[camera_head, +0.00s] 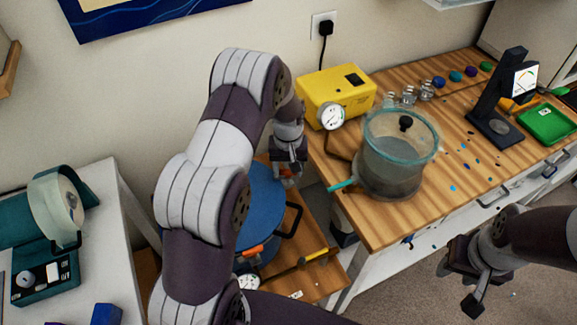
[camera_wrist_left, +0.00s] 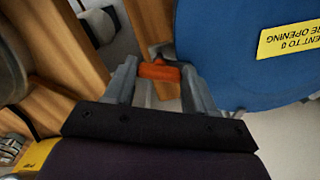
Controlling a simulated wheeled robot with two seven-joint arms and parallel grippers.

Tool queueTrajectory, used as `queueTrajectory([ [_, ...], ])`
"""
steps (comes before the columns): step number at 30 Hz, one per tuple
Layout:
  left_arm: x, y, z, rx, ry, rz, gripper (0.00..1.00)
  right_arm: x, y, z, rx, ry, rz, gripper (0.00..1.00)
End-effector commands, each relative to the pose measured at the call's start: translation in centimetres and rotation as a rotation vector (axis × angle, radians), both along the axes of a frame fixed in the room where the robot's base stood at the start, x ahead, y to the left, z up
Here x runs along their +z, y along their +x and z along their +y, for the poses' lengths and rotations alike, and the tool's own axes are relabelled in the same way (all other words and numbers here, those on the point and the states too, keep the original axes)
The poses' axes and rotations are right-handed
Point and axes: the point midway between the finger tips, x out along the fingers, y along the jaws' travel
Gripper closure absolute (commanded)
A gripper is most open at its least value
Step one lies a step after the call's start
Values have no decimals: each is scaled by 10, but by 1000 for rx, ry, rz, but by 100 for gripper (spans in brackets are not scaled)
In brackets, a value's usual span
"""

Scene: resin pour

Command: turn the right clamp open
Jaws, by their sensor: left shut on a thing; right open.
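The blue pot lid (camera_head: 262,212) is partly hidden behind my left arm in the head view. It also shows at the upper right of the left wrist view (camera_wrist_left: 225,60), with a yellow label on it. My left gripper (camera_head: 288,168) is at the lid's far right rim, shut on an orange clamp handle (camera_wrist_left: 158,71). The handle lies crosswise between its fingers (camera_wrist_left: 160,78) at the lid's edge. Another orange clamp (camera_head: 252,251) shows at the near rim. My right gripper (camera_head: 468,285) is open and empty at the lower right, away from the pot.
The wooden bench (camera_head: 400,225) right of the pot holds a clear chamber (camera_head: 392,165), a yellow pump (camera_head: 338,90) and a dark stand (camera_head: 497,110). A white table (camera_head: 105,205) stands left. A dark bar handle (camera_head: 294,218) sticks out from the pot's side.

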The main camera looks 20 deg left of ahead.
Motion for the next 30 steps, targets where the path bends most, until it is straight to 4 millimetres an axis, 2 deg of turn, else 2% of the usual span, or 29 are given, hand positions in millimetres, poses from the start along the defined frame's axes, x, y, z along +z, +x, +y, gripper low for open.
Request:
queueTrajectory([
  [30,2,2,4,-922,1,-5,75,2,0,0,0,0,0,57],
])
